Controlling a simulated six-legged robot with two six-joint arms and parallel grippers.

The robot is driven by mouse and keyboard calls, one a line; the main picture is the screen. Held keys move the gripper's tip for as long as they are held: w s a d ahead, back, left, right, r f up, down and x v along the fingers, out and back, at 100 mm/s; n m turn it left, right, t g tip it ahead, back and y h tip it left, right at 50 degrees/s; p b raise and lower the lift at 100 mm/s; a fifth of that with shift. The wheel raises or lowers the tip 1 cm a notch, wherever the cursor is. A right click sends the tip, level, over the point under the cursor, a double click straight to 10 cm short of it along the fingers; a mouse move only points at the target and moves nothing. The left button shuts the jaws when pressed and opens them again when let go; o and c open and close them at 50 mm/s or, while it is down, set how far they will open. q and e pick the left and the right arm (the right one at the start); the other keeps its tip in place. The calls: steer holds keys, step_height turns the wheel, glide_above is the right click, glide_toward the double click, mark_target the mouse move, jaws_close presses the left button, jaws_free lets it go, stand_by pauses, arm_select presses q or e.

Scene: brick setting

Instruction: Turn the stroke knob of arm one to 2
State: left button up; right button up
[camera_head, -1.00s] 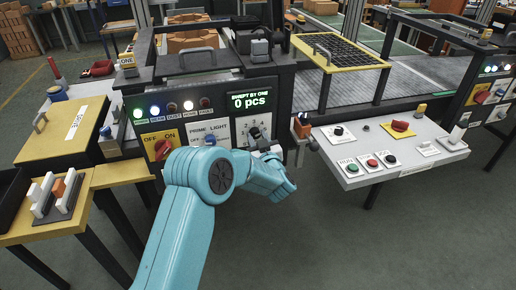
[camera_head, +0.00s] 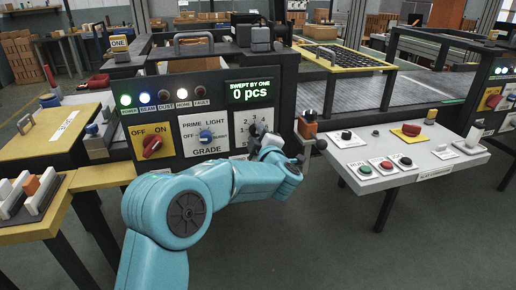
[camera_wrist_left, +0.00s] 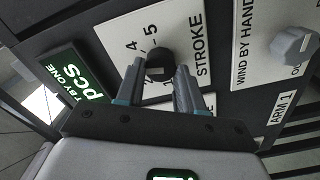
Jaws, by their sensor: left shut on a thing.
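The dark stroke knob (camera_wrist_left: 160,64) sits on a white plate marked STROKE (camera_wrist_left: 198,47) in the left wrist view. The numerals 4 and 5 show beside it; the others are partly hidden by the fingers, and I cannot tell which one the knob points to. My left gripper (camera_wrist_left: 159,80) is shut on the knob, one finger on each side of it. In the head view the left gripper (camera_head: 268,146) is at the stroke plate (camera_head: 250,127), below the green display, and hides most of the knob. My right gripper is not in view.
An ARM 1 label (camera_wrist_left: 282,108) and a grey wind-by-hand knob (camera_wrist_left: 295,45) are nearby. On the same panel are a red off/on switch (camera_head: 152,146), a blue grade knob (camera_head: 206,136) and a display reading 0 pcs (camera_head: 249,91). A grey control shelf (camera_head: 400,165) juts out at right.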

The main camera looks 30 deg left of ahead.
arm_select(q)
steer(key=n+b, duration=0.7)
steer(key=shift+f+b, duration=0.3)
steer(key=shift+b, duration=0.05)
steer(key=shift+n+b, duration=0.7)
steer(key=shift+n, duration=0.2)
steer(key=shift+r+n+b, duration=0.1)
steer(key=shift+n+b, duration=0.8)
steer(key=shift+n, duration=0.3)
steer(key=shift+r, duration=0.1)
steer(key=o, duration=1)
steer(key=shift+o, duration=0.2)
steer(key=shift+d, duration=0.1)
